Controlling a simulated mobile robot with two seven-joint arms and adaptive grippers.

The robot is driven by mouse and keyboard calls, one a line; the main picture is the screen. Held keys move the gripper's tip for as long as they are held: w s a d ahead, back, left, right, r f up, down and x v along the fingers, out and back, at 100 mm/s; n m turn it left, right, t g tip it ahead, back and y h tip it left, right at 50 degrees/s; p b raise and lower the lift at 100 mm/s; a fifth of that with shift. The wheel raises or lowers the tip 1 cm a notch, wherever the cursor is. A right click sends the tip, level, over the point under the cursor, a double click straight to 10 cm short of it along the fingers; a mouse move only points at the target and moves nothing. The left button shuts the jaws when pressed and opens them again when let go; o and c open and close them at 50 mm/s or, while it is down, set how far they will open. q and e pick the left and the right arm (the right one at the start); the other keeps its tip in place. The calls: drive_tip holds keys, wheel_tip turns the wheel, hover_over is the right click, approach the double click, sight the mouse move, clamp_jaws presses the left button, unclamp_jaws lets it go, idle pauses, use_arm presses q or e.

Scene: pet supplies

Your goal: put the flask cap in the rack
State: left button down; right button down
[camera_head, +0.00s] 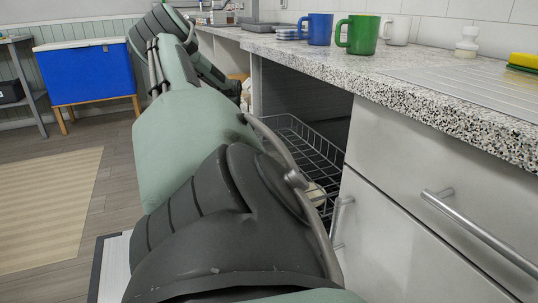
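A wire rack (322,152) is pulled out of an open compartment under the counter, at the middle of the view. Its left and lower parts are hidden by one of my arms. A pale object (316,192) shows low in the rack, and I cannot tell what it is. I cannot make out a flask cap. My green and dark grey arm rises from the bottom edge and reaches to the upper left. Neither gripper can be seen.
The speckled counter (437,98) holds a blue mug (320,30), a green mug (362,35), a white mug (397,31) and a white bottle (467,43). Closed drawers with bar handles (480,232) stand at right. A blue cooler box (88,72) and a striped rug (45,205) are at left.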

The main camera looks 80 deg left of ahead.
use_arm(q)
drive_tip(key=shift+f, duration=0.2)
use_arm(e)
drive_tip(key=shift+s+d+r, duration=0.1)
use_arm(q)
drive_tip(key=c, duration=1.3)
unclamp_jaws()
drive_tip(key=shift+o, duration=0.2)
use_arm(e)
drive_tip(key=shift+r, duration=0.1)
use_arm(q)
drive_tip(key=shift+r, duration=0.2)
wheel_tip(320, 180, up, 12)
drive_tip(key=p, duration=0.2)
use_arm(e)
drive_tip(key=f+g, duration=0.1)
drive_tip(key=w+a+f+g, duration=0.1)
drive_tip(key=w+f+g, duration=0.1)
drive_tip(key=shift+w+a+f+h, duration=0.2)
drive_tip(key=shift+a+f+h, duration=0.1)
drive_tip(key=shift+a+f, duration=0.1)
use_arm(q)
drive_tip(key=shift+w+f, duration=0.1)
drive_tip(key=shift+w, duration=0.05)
